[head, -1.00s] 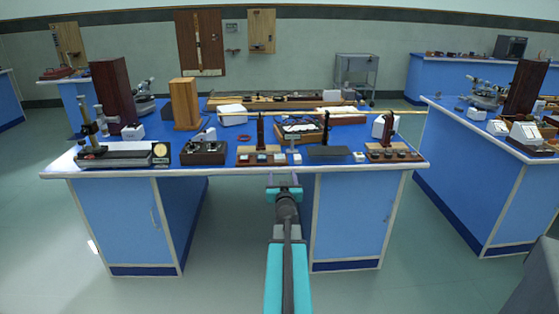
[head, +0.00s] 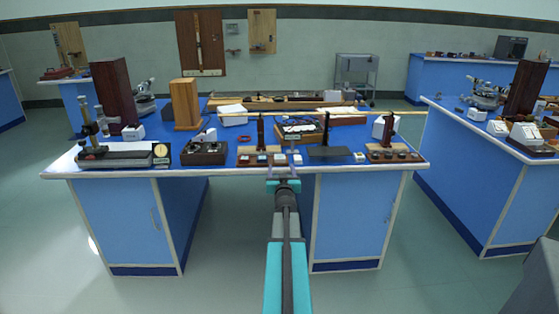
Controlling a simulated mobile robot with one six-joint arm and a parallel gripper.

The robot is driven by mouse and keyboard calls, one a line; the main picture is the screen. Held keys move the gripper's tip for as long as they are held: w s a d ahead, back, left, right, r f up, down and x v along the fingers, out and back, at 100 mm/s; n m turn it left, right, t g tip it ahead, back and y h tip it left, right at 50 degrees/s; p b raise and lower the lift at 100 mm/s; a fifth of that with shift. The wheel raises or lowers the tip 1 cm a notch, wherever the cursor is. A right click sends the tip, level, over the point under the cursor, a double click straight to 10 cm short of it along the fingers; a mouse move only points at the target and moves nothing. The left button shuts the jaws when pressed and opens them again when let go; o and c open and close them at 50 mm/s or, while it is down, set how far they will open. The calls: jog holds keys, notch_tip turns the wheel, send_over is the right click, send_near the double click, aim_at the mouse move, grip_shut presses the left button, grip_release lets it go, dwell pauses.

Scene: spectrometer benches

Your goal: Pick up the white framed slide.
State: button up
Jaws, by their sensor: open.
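My gripper (head: 284,174) is open and empty, just in front of the near edge of the middle bench, with its two fingers pointing towards the bench. Just beyond it, at the front of the blue top, is a small white piece (head: 297,158). Left of that is a low wooden stand (head: 248,161) with several small pale squares along its front. All are too small for me to tell which is the white framed slide.
The blue middle bench (head: 215,172) is crowded. A dark box instrument (head: 204,153) stands left of the stand, and a wooden stand with dials (head: 394,155) stands at right. A dark upright rod (head: 326,128) rises behind the plate. Another bench (head: 470,180) stands at right, with open floor between.

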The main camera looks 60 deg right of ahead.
aim_at(280, 159)
jog(key=shift+x, duration=1.45)
jog(key=shift+x, duration=2.6)
jog(key=shift+f, duration=0.15)
jog(key=shift+c, duration=0.4)
jog(key=c, duration=1.1)
